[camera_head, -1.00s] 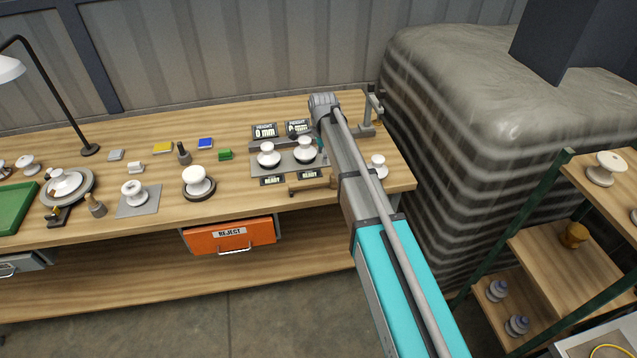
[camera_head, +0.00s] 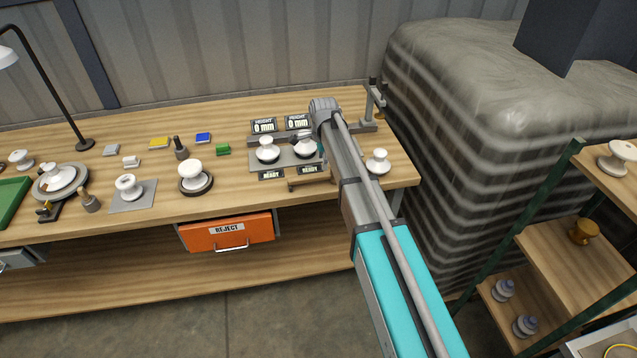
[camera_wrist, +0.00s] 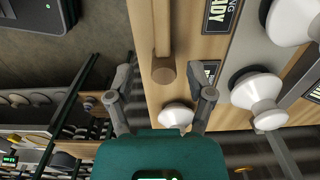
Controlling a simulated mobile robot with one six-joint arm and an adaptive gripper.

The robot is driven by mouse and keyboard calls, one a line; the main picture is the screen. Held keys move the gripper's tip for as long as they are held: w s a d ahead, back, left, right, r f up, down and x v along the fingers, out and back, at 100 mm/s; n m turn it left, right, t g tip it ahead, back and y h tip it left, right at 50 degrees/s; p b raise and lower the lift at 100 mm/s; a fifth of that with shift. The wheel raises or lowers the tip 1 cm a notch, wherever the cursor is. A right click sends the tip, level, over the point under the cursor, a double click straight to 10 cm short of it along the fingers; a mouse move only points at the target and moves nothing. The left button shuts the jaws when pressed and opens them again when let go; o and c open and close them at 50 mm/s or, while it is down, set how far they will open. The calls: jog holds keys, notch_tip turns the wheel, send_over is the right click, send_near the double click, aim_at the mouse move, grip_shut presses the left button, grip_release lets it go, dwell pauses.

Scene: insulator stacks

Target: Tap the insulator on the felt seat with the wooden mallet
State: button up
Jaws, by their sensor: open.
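A wooden mallet (camera_head: 311,182) appears to lie along the front of the bench, below the READY labels. In the wrist view a wooden bar with a round end (camera_wrist: 163,70), seemingly its handle, points between my fingers. My gripper (camera_wrist: 160,80) is open and empty, its fingers on either side of that end, with no visible contact; the depth gap is unclear. In the head view my arm hides most of the gripper. A white insulator (camera_head: 194,170) stands upright on a dark round pad (camera_head: 207,187), which may be the felt seat. Another insulator (camera_head: 128,185) stands on a grey square mat (camera_head: 148,193).
Two insulators (camera_head: 267,150) stand on a grey plate (camera_head: 285,162) with 0 mm displays behind. A lone insulator (camera_head: 378,161) is right of my arm. A lamp (camera_head: 60,90) and green tray (camera_head: 12,203) are left. The orange REJECT drawer (camera_head: 228,233) is below; shelves stand right.

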aim_at(322, 176)
jog(key=shift+f+b, duration=1.45)
jog(key=shift+f, duration=0.3)
jog(key=shift+a+f+b, duration=0.1)
jog(key=shift+f+b, duration=2.5)
grip_shut()
